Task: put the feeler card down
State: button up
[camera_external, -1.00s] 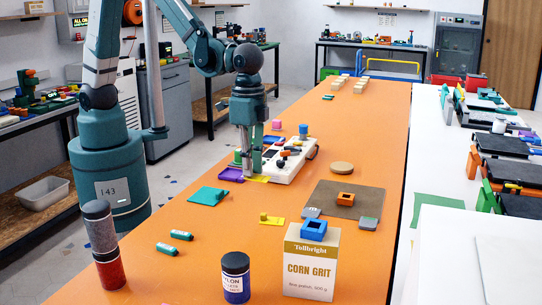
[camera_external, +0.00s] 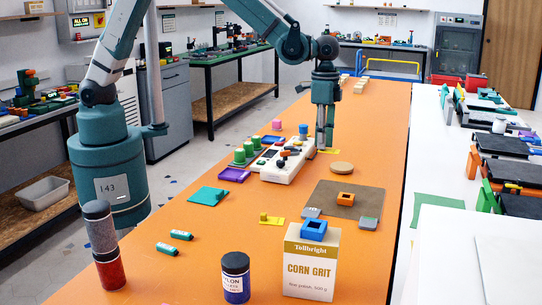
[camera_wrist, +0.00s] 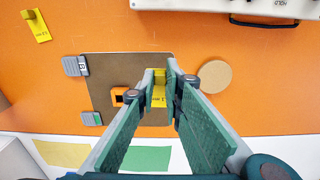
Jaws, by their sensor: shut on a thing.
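My gripper (camera_external: 325,147) is over the orange table, just right of the white control box, pointing down. It is shut on a yellow feeler card (camera_external: 329,151), whose edge shows at the fingertips. In the wrist view the held card (camera_wrist: 158,97) shows between the fingers with dark print on it. Its upright grip is mostly hidden by the fingers. A second yellow card (camera_external: 271,220) with a small block lies flat nearer the front; it also shows in the wrist view (camera_wrist: 38,28).
The white control box (camera_external: 275,172) with knobs stands left of my gripper. A round tan disc (camera_external: 342,168) and a brown mat (camera_external: 328,199) bearing an orange block (camera_external: 346,198) lie nearer the front. Grey labelled pieces (camera_external: 369,223) sit at the mat's corners. The far table is fairly clear.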

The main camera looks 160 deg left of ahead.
send_over(336, 165)
jog(key=shift+s+f+p, duration=0.1)
jog(key=shift+p, duration=0.2)
jog(key=shift+f, duration=0.15)
jog(key=shift+f+b, duration=0.3)
jog(key=shift+f, duration=2.7)
jog(key=shift+f, duration=1.9)
jog(key=shift+f+b, duration=0.15)
jog(key=shift+b, duration=0.2)
jog(key=o, duration=0.7)
jog(key=shift+c, duration=0.2)
